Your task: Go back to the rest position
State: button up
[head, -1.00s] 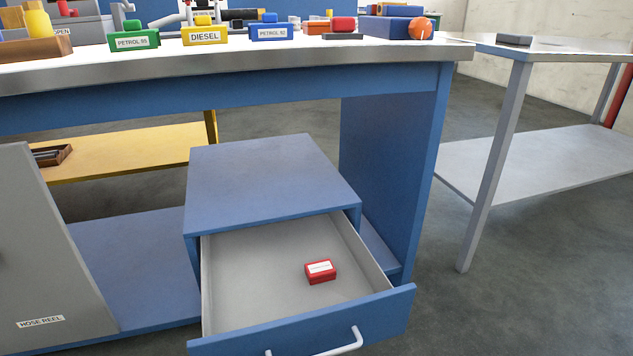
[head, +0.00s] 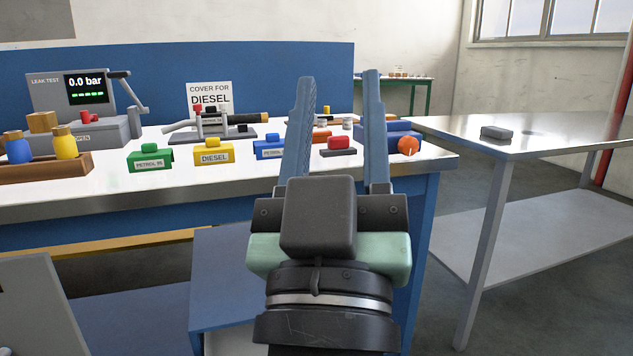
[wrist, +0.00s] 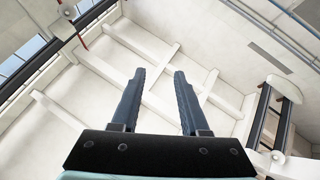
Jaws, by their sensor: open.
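My gripper (head: 337,85) is raised in the middle of the head view, in front of the workbench, its two blue fingers pointing up. The fingers are apart with nothing between them. In the wrist view my gripper (wrist: 160,75) is also open and empty, against the ceiling and upper walls. Below it in the head view, the blue drawer cabinet (head: 222,275) shows under the bench, partly hidden by my arm. The inside of its drawer is mostly out of sight.
The workbench (head: 110,203) carries green, yellow and blue labelled blocks, a leak tester (head: 85,95) and a wooden tray (head: 45,172). A steel side table (head: 540,143) with a grey block stands at right. Open floor lies between them.

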jog(key=s+a+r+t+y+p, duration=0.25)
jog(key=s+r, duration=0.25)
jog(key=r, duration=0.5)
notch_tip(320, 180, up, 36)
jog(key=p, duration=3.6)
jog(key=shift+w+d+m+g, duration=0.2)
jog(key=shift+d+m+g, duration=0.1)
jog(key=shift+d+g, duration=0.15)
